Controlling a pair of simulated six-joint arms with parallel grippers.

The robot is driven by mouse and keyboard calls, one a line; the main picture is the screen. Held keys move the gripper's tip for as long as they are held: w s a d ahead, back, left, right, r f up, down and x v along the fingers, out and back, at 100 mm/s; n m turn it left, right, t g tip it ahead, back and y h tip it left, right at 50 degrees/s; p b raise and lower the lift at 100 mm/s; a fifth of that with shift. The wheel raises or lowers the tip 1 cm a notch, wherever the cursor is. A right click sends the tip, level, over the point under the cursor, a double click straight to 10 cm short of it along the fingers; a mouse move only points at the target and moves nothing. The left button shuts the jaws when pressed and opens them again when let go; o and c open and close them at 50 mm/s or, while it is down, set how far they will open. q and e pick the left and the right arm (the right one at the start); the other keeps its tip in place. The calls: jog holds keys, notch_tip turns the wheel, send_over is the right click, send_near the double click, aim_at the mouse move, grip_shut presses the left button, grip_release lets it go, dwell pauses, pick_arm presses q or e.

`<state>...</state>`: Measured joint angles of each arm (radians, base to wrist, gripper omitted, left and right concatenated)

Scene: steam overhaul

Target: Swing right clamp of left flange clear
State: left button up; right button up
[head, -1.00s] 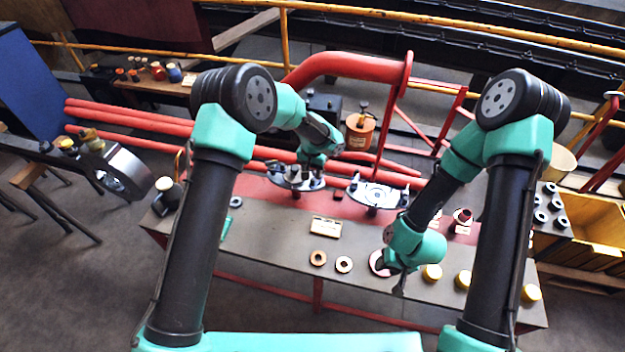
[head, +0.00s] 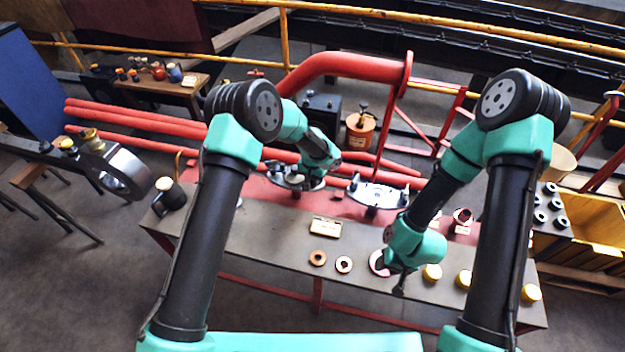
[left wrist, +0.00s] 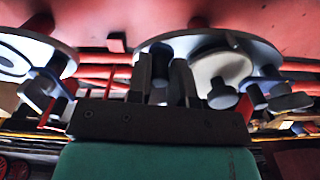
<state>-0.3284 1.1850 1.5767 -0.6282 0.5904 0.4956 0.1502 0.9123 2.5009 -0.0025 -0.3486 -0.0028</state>
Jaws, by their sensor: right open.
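The left flange (head: 283,181) is a pale disc on a short stand on the red-topped bench. My left gripper (head: 312,184) is at its right side and hides much of it, including the right clamp there. In the left wrist view a pale flange (left wrist: 210,42) with dark-knobbed clamps (left wrist: 268,88) fills the upper right. My left gripper's fingers (left wrist: 165,82) stand upright beside it with a gap between; whether they grip a clamp is unclear. The right flange (head: 372,194) stands apart to the right. My right gripper (head: 398,284) is open, low over the front of the bench.
A pink disc (head: 379,263) lies beside my right gripper. Yellow caps (head: 463,279) line the right front. A red pipe (head: 340,66) rises behind.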

pick_arm(q)
grip_shut()
jog(key=shift+s+d+n, duration=0.15)
jog(key=shift+d+n, duration=0.15)
jog(key=shift+n, duration=0.6)
jog(key=shift+s+d+n, duration=0.1)
jog(key=shift+d+n, duration=0.2)
jog(key=shift+n, duration=0.6)
jog(key=shift+o, duration=2.3)
grip_release()
jog(key=shift+r, duration=0.1)
